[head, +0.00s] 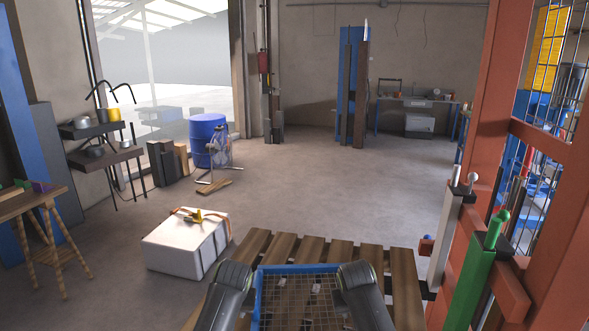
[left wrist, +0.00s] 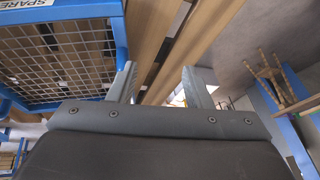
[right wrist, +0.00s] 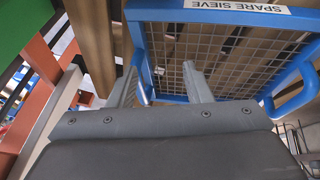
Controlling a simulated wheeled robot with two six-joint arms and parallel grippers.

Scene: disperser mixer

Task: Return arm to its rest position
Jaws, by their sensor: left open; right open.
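Both my arms show at the bottom of the head view, my left arm (head: 232,290) left of a blue-framed sieve and my right arm (head: 362,290) right of it. Their fingertips are hidden there. In the left wrist view my left gripper (left wrist: 160,88) is open and empty, its fingers apart over wooden slats. In the right wrist view my right gripper (right wrist: 165,88) is open and empty beside the sieve's blue frame. The sieve (head: 300,296) has wire mesh; its label reads "SPARE SIEVE" (right wrist: 238,7). I cannot tell whether either gripper touches it.
The sieve is over a wooden pallet (head: 400,262). A white box (head: 180,245) stands to its left. A blue barrel (head: 207,138) is farther back. The middle floor is clear.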

